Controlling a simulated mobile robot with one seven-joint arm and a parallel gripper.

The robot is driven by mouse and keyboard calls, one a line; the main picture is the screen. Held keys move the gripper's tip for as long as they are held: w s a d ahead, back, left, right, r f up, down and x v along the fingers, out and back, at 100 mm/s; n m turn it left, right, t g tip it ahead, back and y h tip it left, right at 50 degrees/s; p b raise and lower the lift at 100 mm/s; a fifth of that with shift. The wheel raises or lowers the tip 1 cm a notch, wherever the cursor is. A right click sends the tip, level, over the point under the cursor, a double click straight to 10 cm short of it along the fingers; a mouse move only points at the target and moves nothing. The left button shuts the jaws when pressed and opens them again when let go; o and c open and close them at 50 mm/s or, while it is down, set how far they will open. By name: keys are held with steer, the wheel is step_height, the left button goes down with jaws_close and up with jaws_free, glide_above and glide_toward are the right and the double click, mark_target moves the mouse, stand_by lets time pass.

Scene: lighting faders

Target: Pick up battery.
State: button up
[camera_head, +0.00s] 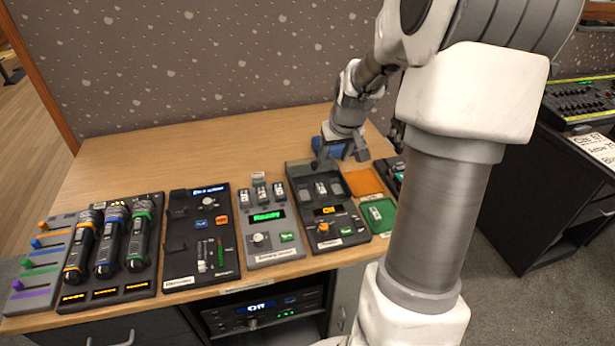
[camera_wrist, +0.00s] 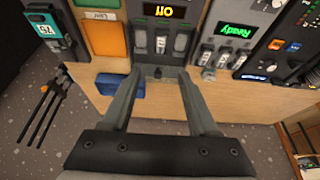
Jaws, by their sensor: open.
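My gripper (camera_head: 340,159) is open and empty above the back of the table, just behind a dark device. In the wrist view my two fingers (camera_wrist: 160,73) are spread apart, their tips near that device's back edge. The dark device (camera_head: 328,236) has an orange display and small grey battery-like pieces (camera_head: 320,188) in its upper part; they also show in the wrist view (camera_wrist: 181,42). A grey charger (camera_head: 266,229) reading "Ready" holds several small batteries (camera_head: 260,194). Another small battery-like piece (camera_head: 376,213) lies in a green tray (camera_head: 381,228).
A blue box (camera_head: 331,149) stands beside my gripper at the back; it also shows in the wrist view (camera_wrist: 122,87). An orange tray (camera_head: 363,182) lies behind the green one. Microphones (camera_head: 108,244) and fader panels stand left. The table's back left (camera_head: 190,150) is clear.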

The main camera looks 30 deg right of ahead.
mark_target(322, 189)
steer(key=b+x, duration=0.4)
steer(key=x, duration=1.3)
steer(key=shift+s+a+f, duration=0.1)
steer(key=shift+a+f, duration=0.05)
steer(key=shift+f, duration=0.1)
jaws_close()
